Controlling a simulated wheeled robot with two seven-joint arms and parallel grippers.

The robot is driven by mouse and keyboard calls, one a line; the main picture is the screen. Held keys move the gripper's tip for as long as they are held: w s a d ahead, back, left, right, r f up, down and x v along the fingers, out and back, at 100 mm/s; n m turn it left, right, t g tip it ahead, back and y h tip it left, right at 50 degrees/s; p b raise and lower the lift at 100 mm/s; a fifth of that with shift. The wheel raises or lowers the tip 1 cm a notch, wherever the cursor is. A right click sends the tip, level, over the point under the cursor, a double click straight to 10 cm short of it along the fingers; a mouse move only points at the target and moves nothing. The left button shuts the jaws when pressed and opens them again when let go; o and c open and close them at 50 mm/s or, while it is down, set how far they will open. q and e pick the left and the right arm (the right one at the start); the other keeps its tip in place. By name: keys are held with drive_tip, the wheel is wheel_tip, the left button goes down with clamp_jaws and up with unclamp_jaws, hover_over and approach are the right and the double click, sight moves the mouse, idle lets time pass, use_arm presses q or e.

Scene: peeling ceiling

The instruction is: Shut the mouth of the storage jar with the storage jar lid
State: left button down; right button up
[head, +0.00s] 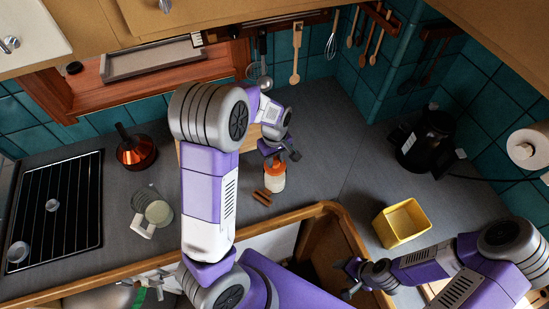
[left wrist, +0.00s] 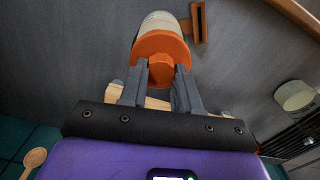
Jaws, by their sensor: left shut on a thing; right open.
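The storage jar (head: 274,183), a small pale cylinder, stands on the grey counter below my left gripper (head: 277,158). The orange storage jar lid (head: 276,167) is at the top of the jar. In the left wrist view the lid (left wrist: 158,44) is lined up over the jar (left wrist: 163,20), and my left gripper (left wrist: 160,80) is shut on the lid's knob. I cannot tell whether the lid is fully seated. My right gripper (head: 350,278) is open and empty, low at the counter's front edge, well away from the jar.
A yellow square container (head: 401,223) and a black kettle (head: 425,138) stand to the right. A copper pot (head: 136,152), a pale mug (head: 158,213) and a black rack (head: 55,210) are to the left.

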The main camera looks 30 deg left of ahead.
use_arm(q)
drive_tip(key=shift+m, duration=0.8)
drive_tip(key=m, duration=0.2)
drive_tip(key=shift+m+b, duration=0.3)
drive_tip(key=shift+m, duration=1.1)
drive_tip(key=shift+m, duration=0.6)
drive_tip(key=m, duration=0.3)
drive_tip(key=shift+m, duration=0.3)
